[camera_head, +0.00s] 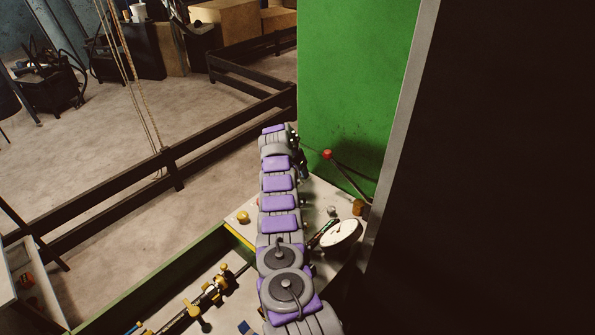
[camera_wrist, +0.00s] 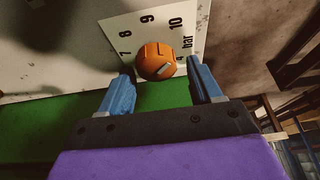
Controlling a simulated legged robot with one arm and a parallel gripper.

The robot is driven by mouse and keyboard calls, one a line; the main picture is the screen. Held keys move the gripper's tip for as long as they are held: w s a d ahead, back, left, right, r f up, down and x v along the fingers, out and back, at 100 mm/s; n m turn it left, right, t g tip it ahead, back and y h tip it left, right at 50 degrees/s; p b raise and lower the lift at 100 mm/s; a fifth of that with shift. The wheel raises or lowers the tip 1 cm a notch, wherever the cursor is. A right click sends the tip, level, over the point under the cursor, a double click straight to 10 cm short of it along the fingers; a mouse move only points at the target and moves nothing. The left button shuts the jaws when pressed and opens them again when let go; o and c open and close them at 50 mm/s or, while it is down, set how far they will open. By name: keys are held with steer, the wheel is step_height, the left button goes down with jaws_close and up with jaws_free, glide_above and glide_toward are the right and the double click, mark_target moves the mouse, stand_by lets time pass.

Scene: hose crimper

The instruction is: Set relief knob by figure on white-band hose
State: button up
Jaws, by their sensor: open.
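The orange relief knob (camera_wrist: 155,57) sits at a white scale plate (camera_wrist: 125,24) in the wrist view. The plate reads 7, 8, 9, 10 and "bar". The knob has a thin dark line near its top and a small pale patch low on its face; which figure it points to is unclear. My gripper (camera_wrist: 160,72) is open, with one blue finger at each side of the knob and visible gaps between. In the head view my arm covers the middle and the gripper cannot be made out. No white-banded hose or its figure can be made out.
A green panel (camera_head: 345,70) stands behind a bench top with a red-balled lever (camera_head: 327,154), a white round dial (camera_head: 341,232) and a yellow knob (camera_head: 243,217). Dark hose parts with yellow fittings (camera_head: 210,295) lie in a green-edged tray at lower left. A dark rail (camera_head: 120,200) crosses the floor.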

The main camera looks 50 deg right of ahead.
steer(key=shift+w+a+r, duration=0.1)
steer(key=shift+a+r, duration=0.05)
steer(key=shift+a, duration=0.3)
steer(key=shift+w+a+r, duration=0.1)
steer(key=shift+a+r, duration=0.05)
steer(key=shift+a, duration=0.25)
steer(key=shift+c, duration=0.2)
steer(key=shift+a+r, duration=0.3)
steer(key=shift+a, duration=0.2)
steer(key=c, duration=0.3)
steer(key=shift+s+d, duration=0.2)
steer(key=c, duration=0.3)
steer(key=shift+s+d+f, duration=0.1)
steer(key=shift+d+f, duration=0.15)
steer(key=shift+d, duration=0.15)
steer(key=c, duration=0.3)
steer(key=shift+c, duration=0.5)
steer(key=shift+a+f, duration=0.1)
